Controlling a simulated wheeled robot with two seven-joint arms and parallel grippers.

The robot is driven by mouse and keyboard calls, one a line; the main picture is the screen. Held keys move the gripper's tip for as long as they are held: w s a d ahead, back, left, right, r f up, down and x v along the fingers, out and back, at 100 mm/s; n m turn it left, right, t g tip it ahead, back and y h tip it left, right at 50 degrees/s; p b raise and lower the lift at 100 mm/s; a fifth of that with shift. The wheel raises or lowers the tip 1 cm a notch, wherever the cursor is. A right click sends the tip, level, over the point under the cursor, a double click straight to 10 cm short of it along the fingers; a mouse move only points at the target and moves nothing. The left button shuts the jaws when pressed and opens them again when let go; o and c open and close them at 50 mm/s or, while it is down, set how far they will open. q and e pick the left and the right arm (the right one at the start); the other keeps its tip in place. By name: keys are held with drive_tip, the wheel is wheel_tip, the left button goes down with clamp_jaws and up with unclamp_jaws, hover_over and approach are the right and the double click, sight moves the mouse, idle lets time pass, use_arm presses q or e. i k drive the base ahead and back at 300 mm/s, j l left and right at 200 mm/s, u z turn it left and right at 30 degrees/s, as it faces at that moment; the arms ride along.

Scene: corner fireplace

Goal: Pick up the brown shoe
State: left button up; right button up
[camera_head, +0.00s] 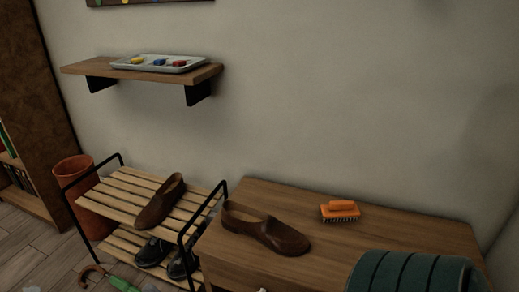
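One brown shoe (265,229) lies on the wooden table or bench (352,249), near its left end, with its toe pointing right and toward me. A second brown shoe (161,202) lies on the top slatted shelf of the shoe rack (117,193), just left of the table. Both shoes appear upright, and nothing is holding them. Neither of my grippers can be made out in this view.
An orange brush (340,211) lies right of the table shoe. A rounded dark teal object (415,273) fills the front right. Dark shoes (153,252) sit on the lower rack shelf. A wall shelf (143,74) holds a tray (160,64). A terracotta bin (74,170) stands left.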

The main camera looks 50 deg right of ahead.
sight(281, 238)
drive_tip(key=i+l, duration=0.45)
drive_tip(key=i, duration=0.15)
drive_tip(key=z, duration=1.85)
drive_tip(key=l+u, duration=0.25)
drive_tip(key=u, duration=0.15)
drive_tip(key=l+u, duration=0.25)
drive_tip(key=u, duration=0.15)
drive_tip(key=l+u, duration=0.25)
drive_tip(key=u, duration=0.2)
drive_tip(key=k, duration=0.05)
